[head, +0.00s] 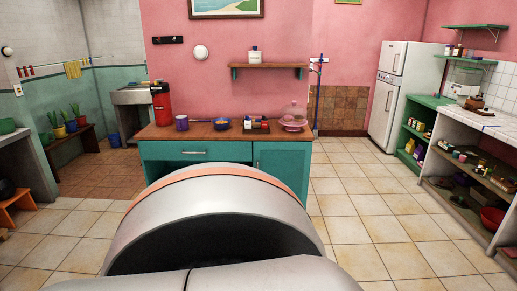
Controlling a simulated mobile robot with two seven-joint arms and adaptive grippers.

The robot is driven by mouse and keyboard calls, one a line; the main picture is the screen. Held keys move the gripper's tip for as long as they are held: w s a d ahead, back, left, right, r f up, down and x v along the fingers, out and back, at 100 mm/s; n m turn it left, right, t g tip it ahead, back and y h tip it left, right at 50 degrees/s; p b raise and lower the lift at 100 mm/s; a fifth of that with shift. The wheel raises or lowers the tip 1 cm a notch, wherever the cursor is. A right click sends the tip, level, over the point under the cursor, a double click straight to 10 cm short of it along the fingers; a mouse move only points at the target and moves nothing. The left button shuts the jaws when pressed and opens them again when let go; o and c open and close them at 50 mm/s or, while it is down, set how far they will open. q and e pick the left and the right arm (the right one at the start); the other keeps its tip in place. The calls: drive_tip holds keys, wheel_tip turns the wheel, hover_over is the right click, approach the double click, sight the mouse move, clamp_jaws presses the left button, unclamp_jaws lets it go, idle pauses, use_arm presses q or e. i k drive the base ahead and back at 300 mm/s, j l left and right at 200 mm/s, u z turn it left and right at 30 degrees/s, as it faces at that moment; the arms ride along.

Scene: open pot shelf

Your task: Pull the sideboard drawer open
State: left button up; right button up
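The teal sideboard (280,162) with a brown wooden top stands against the pink wall, ahead of me. Its drawer (196,151) is at the upper left of its front, with a light bar handle across the middle, and looks closed. A cupboard door is on the right of the front. A large white and grey arm link of mine fills the lower middle and hides the lower part of the sideboard. Neither of my grippers is in view.
Tiled floor (360,205) is clear on the right. An open shelf unit (465,185) stands far right.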

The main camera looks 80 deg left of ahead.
sight(151, 150)
drive_tip(key=u, duration=3.1)
drive_tip(key=i, duration=0.8)
drive_tip(key=i+l+u, duration=0.1)
drive_tip(key=i, duration=0.75)
